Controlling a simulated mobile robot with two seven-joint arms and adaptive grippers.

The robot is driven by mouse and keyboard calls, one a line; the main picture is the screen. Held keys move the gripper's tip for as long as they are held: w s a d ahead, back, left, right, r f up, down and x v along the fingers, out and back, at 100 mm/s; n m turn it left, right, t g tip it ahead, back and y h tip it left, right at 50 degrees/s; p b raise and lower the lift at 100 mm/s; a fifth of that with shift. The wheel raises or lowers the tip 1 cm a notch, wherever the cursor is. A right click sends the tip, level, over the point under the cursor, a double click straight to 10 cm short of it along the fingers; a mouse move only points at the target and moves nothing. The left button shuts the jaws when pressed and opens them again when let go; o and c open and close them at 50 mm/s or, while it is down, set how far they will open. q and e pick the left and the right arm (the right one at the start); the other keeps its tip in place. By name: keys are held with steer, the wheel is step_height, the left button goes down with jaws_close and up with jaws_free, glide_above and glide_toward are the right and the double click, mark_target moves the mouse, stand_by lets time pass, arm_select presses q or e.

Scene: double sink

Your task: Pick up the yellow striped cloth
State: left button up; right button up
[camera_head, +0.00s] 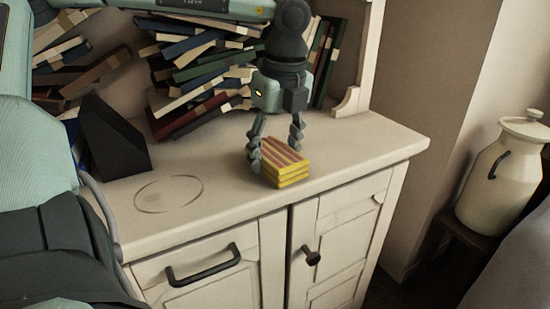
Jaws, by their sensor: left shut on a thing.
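The yellow striped cloth (287,176) is a small folded stack with reddish stripes on top and yellow layered sides. It is at the front of the cream cabinet top (350,145), near the front edge. My left gripper (272,158) points down over it, with one finger at its left side and the other behind its right side. The fingers are shut on the cloth. The cloth appears to be at the cabinet surface; I cannot tell whether it is lifted. My right gripper is not in view.
Leaning books (200,65) fill the shelf behind the gripper. A dark wedge-shaped object (113,140) stands at the left, near a faint ring mark (168,194). The cabinet top is clear to the right. A cream lidded jar (502,180) stands on a dark stool at the far right.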

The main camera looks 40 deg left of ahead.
mark_target(273, 149)
arm_select(q)
steer(key=shift+r, duration=0.55)
step_height(273, 149, up, 3)
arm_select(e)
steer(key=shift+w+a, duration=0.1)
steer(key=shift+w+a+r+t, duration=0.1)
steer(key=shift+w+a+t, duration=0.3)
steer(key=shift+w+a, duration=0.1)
arm_select(q)
steer(key=s+a+r, duration=0.2)
steer(key=s+r, duration=0.1)
steer(key=s, duration=0.2)
steer(key=s+a+r+b, duration=0.1)
steer(key=s+a+r, duration=0.1)
steer(key=s+r, duration=0.2)
steer(key=shift+s+a, duration=0.3)
steer(key=shift+s, duration=0.6)
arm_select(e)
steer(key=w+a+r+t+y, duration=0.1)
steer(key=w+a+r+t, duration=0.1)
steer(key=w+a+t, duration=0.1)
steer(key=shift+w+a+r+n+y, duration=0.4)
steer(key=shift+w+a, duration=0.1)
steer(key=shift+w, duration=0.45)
